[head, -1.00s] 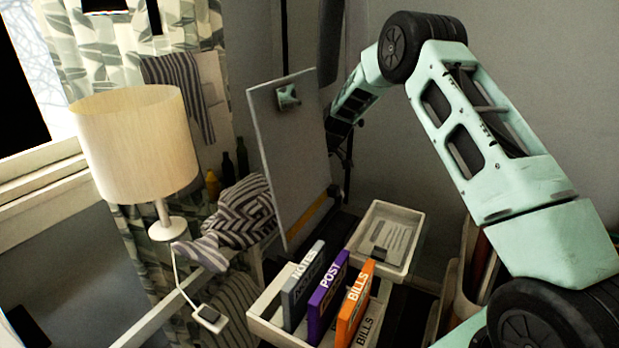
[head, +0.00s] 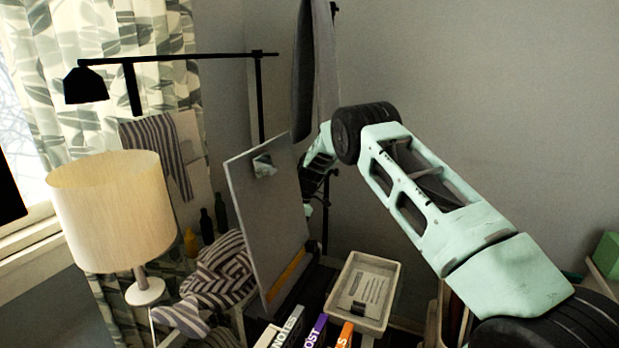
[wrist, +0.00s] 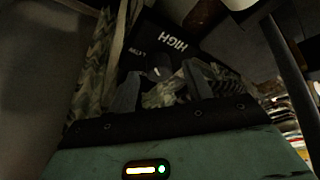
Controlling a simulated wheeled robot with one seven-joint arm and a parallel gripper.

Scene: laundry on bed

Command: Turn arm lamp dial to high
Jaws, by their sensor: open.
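The arm lamp is black, with its shade (head: 86,84) at the upper left of the head view and its long arm (head: 190,57) running right to an upright pole. In the wrist view a dark panel (wrist: 150,42) carries the word HIGH and a second, blurred word. A small rounded grey piece (wrist: 160,72), perhaps the dial, shows below the lettering, between my fingers. My gripper (wrist: 160,80) is open in front of the panel; I cannot tell whether it touches the dial.
The grey board (head: 265,215) stands close to my forearm. A table lamp with a cream shade (head: 112,210) and striped cloth (head: 220,270) are at left. A white tray (head: 363,292) and labelled folders (head: 315,332) are below. Open wall space lies at right.

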